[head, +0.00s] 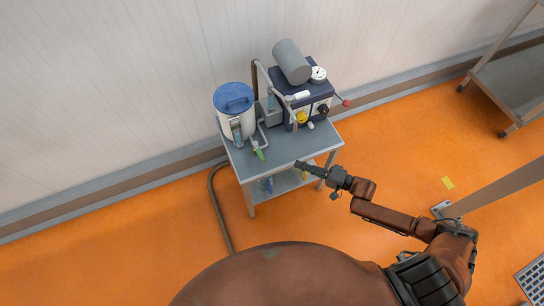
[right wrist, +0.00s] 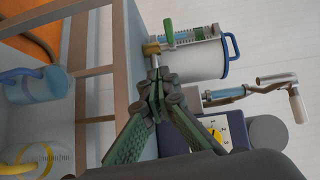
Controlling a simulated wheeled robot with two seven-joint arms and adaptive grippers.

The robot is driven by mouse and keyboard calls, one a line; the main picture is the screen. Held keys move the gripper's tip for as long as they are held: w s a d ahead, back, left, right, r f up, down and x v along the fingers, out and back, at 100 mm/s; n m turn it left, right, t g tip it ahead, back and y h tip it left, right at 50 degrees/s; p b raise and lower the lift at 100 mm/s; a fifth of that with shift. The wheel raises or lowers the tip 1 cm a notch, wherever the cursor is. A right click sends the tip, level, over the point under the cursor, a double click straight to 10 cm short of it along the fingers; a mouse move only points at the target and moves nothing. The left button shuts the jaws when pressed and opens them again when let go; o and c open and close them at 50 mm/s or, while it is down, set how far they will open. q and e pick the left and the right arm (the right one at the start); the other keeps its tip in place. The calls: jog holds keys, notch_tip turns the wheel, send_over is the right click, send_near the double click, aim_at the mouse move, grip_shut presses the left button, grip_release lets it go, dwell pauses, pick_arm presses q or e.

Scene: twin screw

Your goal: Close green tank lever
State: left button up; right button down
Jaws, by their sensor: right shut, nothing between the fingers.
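The white tank (head: 228,124) with a blue lid (head: 234,97) stands at the left of the small grey table. Its green lever (head: 259,154) sticks out low at the tank's front, near the table's front edge. In the right wrist view, the green lever (right wrist: 169,32) sits by a brass fitting (right wrist: 151,49), with the white tank (right wrist: 199,60) behind. My right gripper (head: 299,164) is shut and empty at the table's front edge, to the right of the lever and apart from it. In the wrist view its fingertips (right wrist: 155,76) meet just below the brass fitting. My left gripper is out of view.
A dark blue machine (head: 290,78) with a grey cylinder (head: 292,61), a gauge and a red-knobbed lever stands at the table's right. Blue and yellow containers (right wrist: 36,85) sit on the lower shelf. A hose (head: 217,205) hangs left. Orange floor is free around the table (head: 280,154).

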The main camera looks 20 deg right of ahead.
jog(key=shift+w+d+r+y, duration=0.15)
jog(key=shift+d+r+y, duration=0.35)
jog(key=shift+d+r, duration=0.35)
jog(key=shift+f, duration=0.1)
jog(key=b, duration=0.2)
send_near(259, 152)
jog(key=w, duration=0.2)
jog(key=w+f, duration=0.1)
jog(key=shift+w+d+f, duration=0.1)
jog(key=shift+w+d, duration=0.15)
jog(key=shift+w, duration=0.1)
jog(key=shift+s+a, duration=0.2)
jog(key=shift+a, duration=1.5)
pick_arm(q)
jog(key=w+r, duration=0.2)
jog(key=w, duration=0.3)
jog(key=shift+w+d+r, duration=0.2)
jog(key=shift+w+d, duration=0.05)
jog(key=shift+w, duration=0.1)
pick_arm(e)
jog(key=shift+a, duration=0.1)
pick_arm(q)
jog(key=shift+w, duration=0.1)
pick_arm(e)
jog(key=shift+s, duration=0.1)
jog(key=shift+a, duration=0.1)
